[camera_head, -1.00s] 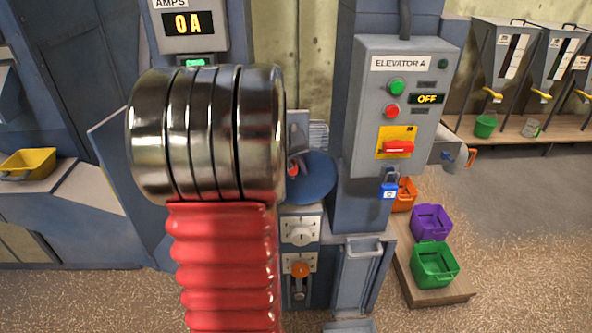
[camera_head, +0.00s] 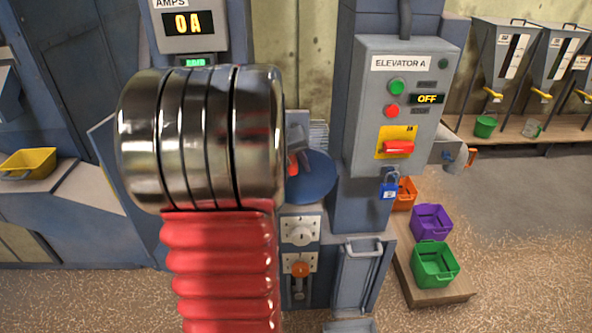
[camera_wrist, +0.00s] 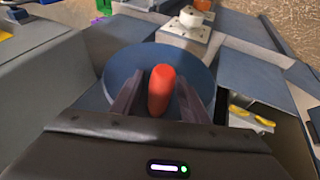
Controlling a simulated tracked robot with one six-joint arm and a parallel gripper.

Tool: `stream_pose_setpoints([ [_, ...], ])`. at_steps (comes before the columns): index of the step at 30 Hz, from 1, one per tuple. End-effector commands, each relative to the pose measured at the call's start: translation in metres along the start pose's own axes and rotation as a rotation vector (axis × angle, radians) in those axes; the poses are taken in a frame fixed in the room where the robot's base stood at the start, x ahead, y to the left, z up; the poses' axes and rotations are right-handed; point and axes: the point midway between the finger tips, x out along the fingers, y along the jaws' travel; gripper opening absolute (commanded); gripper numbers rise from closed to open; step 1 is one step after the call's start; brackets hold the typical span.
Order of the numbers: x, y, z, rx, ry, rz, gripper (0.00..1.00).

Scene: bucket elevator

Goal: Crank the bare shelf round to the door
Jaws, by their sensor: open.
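A blue round crank disc (camera_head: 318,180) sits on the machine, partly hidden behind my arm in the head view. It also shows in the wrist view (camera_wrist: 118,68), with an upright red knob (camera_wrist: 161,88) on it. My gripper (camera_wrist: 159,95) is open, with one finger on each side of the knob. I cannot tell whether either finger touches it. A grey panel with a handle (camera_head: 362,280), possibly the door, is low on the machine. I cannot make out a bare shelf.
The control box (camera_head: 398,110) reads OFF, and a blue padlock (camera_head: 389,188) hangs below its red switch (camera_head: 398,147). Purple (camera_head: 431,220) and green (camera_head: 435,263) bins stand on a low platform at right. Yellow pieces (camera_wrist: 250,116) show in an opening near the disc.

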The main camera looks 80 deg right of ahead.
Motion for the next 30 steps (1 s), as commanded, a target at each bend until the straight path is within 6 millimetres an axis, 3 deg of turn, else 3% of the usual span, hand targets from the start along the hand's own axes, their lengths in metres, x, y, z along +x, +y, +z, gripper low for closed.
stream_pose_setpoints([
  [18, -0.103, -0.001, 0.0, -0.001, 0.003, 0.0, 0.41],
  [24, -0.119, -0.001, 0.0, -0.001, 0.0, 0.0, 0.41],
  [30, -0.121, 0.0, 0.001, -0.001, -0.001, 0.0, 0.41],
])
